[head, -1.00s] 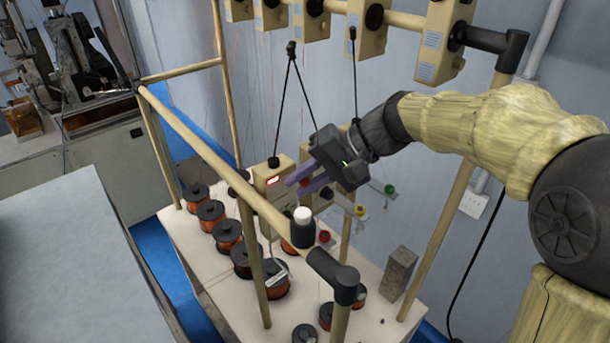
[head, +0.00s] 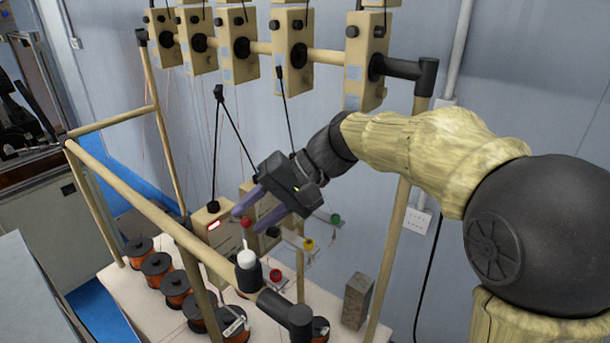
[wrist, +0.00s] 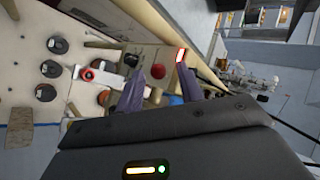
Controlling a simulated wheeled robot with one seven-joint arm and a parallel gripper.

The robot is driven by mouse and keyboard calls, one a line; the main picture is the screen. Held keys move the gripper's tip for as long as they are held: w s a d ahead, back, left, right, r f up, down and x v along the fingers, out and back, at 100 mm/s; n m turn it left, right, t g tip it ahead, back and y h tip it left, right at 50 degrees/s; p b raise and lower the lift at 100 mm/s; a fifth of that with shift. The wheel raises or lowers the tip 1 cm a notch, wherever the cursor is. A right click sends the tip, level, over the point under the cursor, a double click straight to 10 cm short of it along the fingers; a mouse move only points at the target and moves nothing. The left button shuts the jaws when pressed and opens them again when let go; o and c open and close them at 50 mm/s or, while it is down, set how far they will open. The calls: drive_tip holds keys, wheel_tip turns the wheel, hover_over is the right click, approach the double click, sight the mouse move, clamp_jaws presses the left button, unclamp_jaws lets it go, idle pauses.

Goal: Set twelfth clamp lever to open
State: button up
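Small levers with coloured knobs stand at the rack's lower part: a green knob (head: 335,219), a yellow knob (head: 309,244) and a red knob (head: 276,274). Another red knob (head: 246,222) shows by my gripper (head: 248,218). I cannot tell which lever is the twelfth clamp lever. My gripper's two purple fingers are apart, with nothing seen held between them. In the wrist view a red knob (wrist: 158,71) appears between and beyond the fingertips (wrist: 158,90); contact cannot be seen. The lever under this knob is mostly hidden.
A cream box with a lit red display (head: 213,225) stands beside the fingers. Copper spools (head: 157,266) and a grey block (head: 356,300) stand on the bench. Tensioner boxes (head: 291,40) hang along the upper rail.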

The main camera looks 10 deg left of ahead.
drive_tip(key=b+v, duration=0.2)
drive_tip(key=v, duration=1.2)
drive_tip(key=shift+d+r+b, duration=0.15)
drive_tip(key=shift+d+b, duration=0.1)
drive_tip(key=shift+b, duration=0.1)
drive_tip(key=shift+w, duration=0.15)
drive_tip(key=d+f+m+t+h+b, duration=0.1)
drive_tip(key=d+f+m+h, duration=0.15)
drive_tip(key=f, duration=0.45)
drive_tip(key=w+d+f+m+t+h, duration=0.1)
drive_tip(key=d+f+t, duration=0.1)
drive_tip(key=d+f, duration=0.35)
drive_tip(key=d+f+m+t+h+b, duration=0.1)
drive_tip(key=d+f, duration=0.1)
drive_tip(key=f, duration=0.7)
drive_tip(key=s+d+f+t+h+b, duration=0.1)
drive_tip(key=s+d+f+h, duration=0.1)
drive_tip(key=s+d+f, duration=0.3)
drive_tip(key=s+d+f+h+b, duration=0.1)
drive_tip(key=s+d+f+h, duration=0.2)
drive_tip(key=f, duration=0.8)
drive_tip(key=s+d, duration=0.2)
drive_tip(key=d, duration=0.1)
drive_tip(key=shift+s+f+n+t, duration=0.2)
drive_tip(key=shift+f+n+t, duration=0.15)
drive_tip(key=shift+f+t, duration=0.05)
drive_tip(key=shift+d, duration=0.1)
